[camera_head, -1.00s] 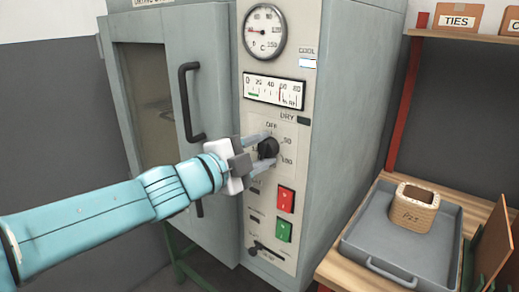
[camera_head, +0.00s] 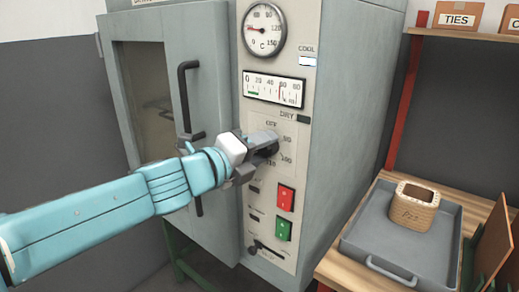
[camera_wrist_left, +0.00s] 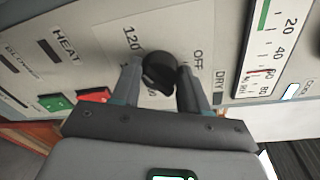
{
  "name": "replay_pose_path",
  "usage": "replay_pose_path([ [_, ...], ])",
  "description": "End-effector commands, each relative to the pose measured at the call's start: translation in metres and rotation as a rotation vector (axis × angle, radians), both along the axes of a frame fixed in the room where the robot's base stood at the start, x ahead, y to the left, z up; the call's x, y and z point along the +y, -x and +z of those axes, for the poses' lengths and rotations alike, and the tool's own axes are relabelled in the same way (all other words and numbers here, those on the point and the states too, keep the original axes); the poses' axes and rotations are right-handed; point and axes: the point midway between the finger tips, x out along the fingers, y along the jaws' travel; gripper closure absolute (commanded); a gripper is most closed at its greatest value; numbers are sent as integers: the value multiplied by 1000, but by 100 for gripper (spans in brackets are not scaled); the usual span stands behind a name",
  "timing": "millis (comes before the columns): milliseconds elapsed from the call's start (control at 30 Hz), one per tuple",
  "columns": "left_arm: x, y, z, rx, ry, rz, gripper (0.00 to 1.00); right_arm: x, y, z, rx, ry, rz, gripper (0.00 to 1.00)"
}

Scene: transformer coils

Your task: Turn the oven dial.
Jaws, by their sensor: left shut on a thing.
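The oven dial is a black round knob on the oven's pale control panel (camera_head: 290,165), with OFF and number marks around it. In the head view my left gripper (camera_head: 266,148) covers most of the dial. In the left wrist view the dial (camera_wrist_left: 158,72) sits between the two fingers of my left gripper (camera_wrist_left: 158,88), which is shut on it. The marks OFF and 120 show beside it there. My right gripper is not in view.
The oven door (camera_head: 150,100) with a black handle (camera_head: 187,100) is left of the panel. Red (camera_head: 285,197) and green (camera_head: 283,229) buttons sit below the dial. A grey tray (camera_head: 375,238) holding a coil (camera_head: 413,208) is on the bench at right.

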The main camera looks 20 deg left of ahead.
Motion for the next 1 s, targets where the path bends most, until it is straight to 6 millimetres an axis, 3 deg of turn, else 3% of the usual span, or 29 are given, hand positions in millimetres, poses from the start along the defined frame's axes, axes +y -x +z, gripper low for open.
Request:
replay_pose_path([
  [667, 0, 0, 3, -27, -62, 0, 86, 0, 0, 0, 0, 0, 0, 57],
  [700, 0, 0, 3, -27, -62, 0, 52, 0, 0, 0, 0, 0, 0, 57],
  [767, 0, 0, 3, -27, -61, 0, 33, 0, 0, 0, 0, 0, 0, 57],
  [1000, 0, 0, 1, -23, -60, 0, 31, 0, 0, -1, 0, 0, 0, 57],
])
